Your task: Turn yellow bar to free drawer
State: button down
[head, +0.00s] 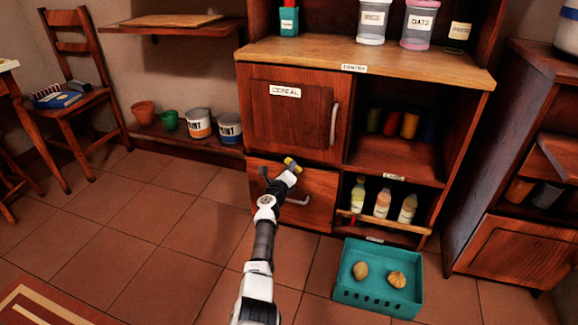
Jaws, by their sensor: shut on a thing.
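The small yellow bar (292,162) is at the top of the wooden drawer front (318,187), just below the cereal door (288,118). My gripper (290,168) is at the bar and shut on it. The fingertips are small here and partly hide the bar, so its exact angle is hard to tell. The drawer looks closed. Its metal handle (299,201) shows just right of my wrist. My arm covers the left part of the drawer front.
A teal crate (345,297) with two round items stands on the floor at right. Open shelves with bottles (382,203) are right of the drawer. Paint cans (199,122) and pots stand on a low shelf at left. The tiled floor left of my arm is clear.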

jog(key=shift+d+r+n+p, duration=0.15)
jog(key=shift+n+p, duration=0.6)
jog(key=shift+n, duration=1.15)
jog(key=shift+a+r+n+p, duration=0.15)
jog(key=shift+n+p, duration=0.6)
jog(key=shift+n, duration=1.15)
jog(key=shift+d, duration=0.1)
jog(key=c, duration=1.4)
grip_release()
jog(key=shift+o, duration=0.2)
